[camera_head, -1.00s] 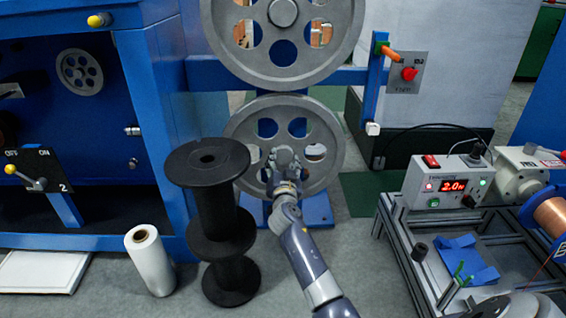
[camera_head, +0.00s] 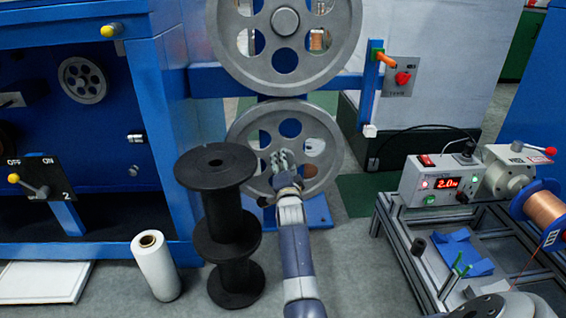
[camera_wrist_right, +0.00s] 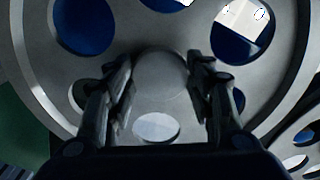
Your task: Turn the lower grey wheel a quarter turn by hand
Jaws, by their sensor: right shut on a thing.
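The lower grey wheel (camera_head: 240,128) stands upright below the larger-looking upper grey wheel (camera_head: 218,45). It has round holes around a central hub. My right gripper (camera_head: 281,158) is at the hub and covers part of it in the head view. In the right wrist view the lower wheel (camera_wrist_right: 45,75) fills most of the picture, and the two fingers of my right gripper (camera_wrist_right: 160,72) are closed on either side of its round hub (camera_wrist_right: 160,85). My left gripper is not in view.
A black spool (camera_head: 225,240) stands left of my right arm, beside a white roll (camera_head: 156,265). A blue machine frame (camera_head: 178,130) is at the left. A bench frame with a control box (camera_head: 425,170) and copper spool (camera_head: 545,207) is at the right. Floor lies between.

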